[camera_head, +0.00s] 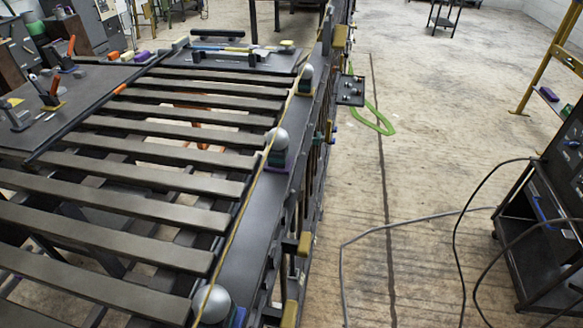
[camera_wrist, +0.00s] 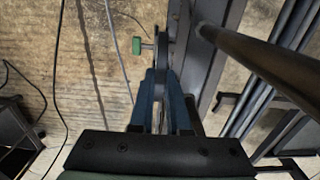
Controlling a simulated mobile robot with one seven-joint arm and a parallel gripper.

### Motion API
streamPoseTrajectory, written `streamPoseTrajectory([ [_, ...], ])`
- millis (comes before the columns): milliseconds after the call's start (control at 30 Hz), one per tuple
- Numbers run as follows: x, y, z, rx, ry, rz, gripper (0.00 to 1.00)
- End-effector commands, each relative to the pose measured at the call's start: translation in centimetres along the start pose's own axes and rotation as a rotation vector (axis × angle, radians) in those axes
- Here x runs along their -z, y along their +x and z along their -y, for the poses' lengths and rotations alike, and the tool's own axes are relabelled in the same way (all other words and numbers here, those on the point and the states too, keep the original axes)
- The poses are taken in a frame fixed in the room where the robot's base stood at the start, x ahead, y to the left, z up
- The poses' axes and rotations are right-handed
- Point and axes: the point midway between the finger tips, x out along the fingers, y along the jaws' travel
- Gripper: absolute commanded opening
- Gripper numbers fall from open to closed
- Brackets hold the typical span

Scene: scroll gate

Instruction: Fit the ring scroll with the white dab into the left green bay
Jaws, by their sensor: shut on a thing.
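My gripper (camera_wrist: 163,78) shows in the wrist view, with blue fingers closed together on a dark, rounded piece (camera_wrist: 163,48). A short pin with a green knob (camera_wrist: 136,45) sticks out just left of that piece. I cannot tell whether the piece is the ring scroll, and no white dab shows. The fingers hide its lower part. The gripper does not show in the head view. I cannot make out the left green bay with certainty in either view.
A long slatted dark bench (camera_head: 130,175) fills the left of the head view. Silver domes (camera_head: 277,139) stand along its right edge beside a yellow cord. A green loop (camera_head: 375,120) sticks out beyond it. A dark cart (camera_head: 540,230) with cables stands right; the floor between is mostly open.

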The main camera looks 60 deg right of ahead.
Motion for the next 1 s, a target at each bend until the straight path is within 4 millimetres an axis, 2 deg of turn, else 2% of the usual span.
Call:
streamPoseTrajectory([
  [533, 0.0, 3.4, 0.1, 0.001, -0.001, -0.001, 0.00],
  [1000, 0.1, 3.7, 0.0, 0.001, 0.000, -0.001, 0.00],
])
